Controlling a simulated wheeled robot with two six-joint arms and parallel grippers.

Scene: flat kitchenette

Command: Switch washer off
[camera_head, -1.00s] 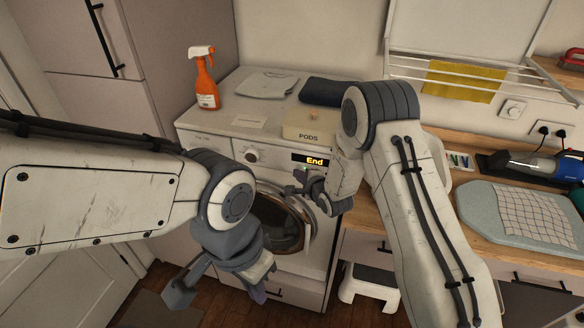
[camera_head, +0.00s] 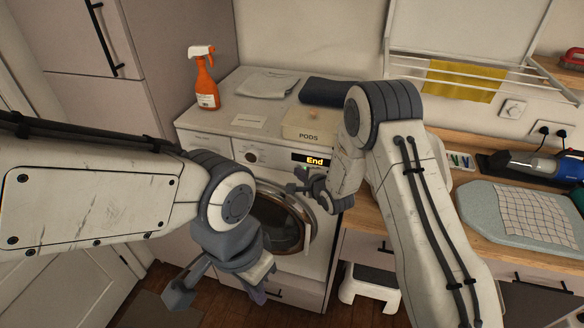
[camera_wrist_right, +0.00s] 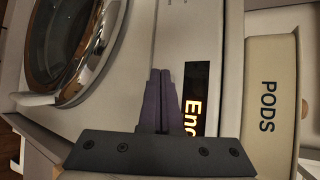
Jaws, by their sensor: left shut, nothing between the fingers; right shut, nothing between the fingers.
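The display shows partly in the right wrist view (camera_wrist_right: 193,98), cut off by my gripper's mount. My right gripper (camera_head: 296,187) is shut and empty in front of the panel, just below the display. In the right wrist view its purple fingertips (camera_wrist_right: 161,73) point at the white front between door and display; contact cannot be told. My left gripper (camera_head: 259,296) is shut and empty, low before the washer.
On the washer top are a PODS box (camera_head: 312,127), an orange spray bottle (camera_head: 205,82) and folded cloths (camera_head: 330,92). An ironing board (camera_head: 480,206) lies on the wooden counter to the right. A white step stool (camera_head: 362,288) stands on the floor.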

